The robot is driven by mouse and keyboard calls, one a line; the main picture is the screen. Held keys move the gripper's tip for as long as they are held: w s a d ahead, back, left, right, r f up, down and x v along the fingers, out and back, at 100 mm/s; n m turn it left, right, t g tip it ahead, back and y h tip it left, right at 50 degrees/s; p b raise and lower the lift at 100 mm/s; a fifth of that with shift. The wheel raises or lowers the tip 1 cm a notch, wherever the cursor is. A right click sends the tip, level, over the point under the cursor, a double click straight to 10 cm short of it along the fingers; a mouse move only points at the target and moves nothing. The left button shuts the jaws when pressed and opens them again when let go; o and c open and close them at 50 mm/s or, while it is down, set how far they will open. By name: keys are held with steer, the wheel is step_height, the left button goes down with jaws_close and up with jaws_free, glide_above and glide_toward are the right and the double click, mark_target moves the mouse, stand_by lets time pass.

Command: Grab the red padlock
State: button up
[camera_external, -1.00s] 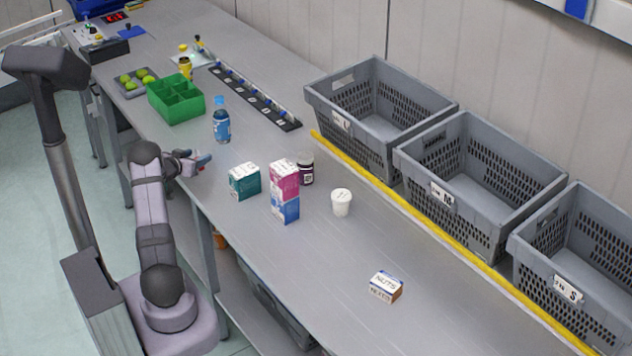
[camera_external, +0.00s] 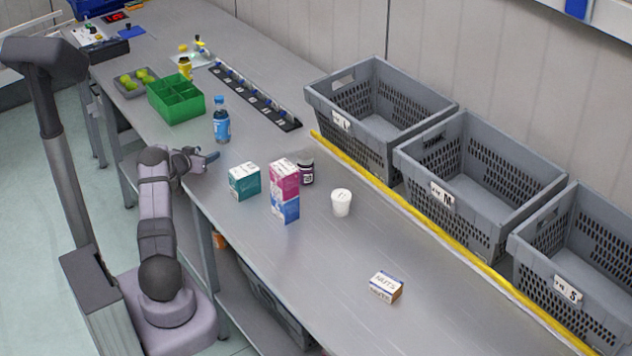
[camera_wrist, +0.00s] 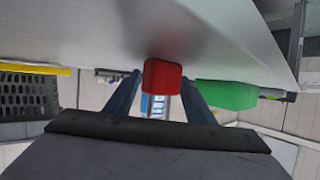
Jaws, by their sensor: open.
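The red padlock (camera_wrist: 163,74) shows in the wrist view as a rounded red block by the table surface, in line with the gap between my fingers. My gripper (camera_wrist: 159,80) is open, with one dark blue finger on each side of the padlock. I cannot tell whether either finger touches it. In the external view my gripper (camera_external: 210,156) is low over the near table edge, left of the teal box. The padlock is not clearly visible there and seems hidden by my gripper.
A blue-labelled bottle (camera_external: 221,127) stands just behind my gripper, with a green divided bin (camera_external: 177,101) farther back. A teal box (camera_external: 243,194), stacked pink and blue boxes (camera_external: 284,181), a dark jar (camera_external: 306,170) and a white tub (camera_external: 341,204) stand to the right.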

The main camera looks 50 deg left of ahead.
steer(key=c, duration=0.9)
steer(key=shift+r, duration=0.1)
step_height(320, 180, up, 10)
steer(key=shift+f, duration=0.1)
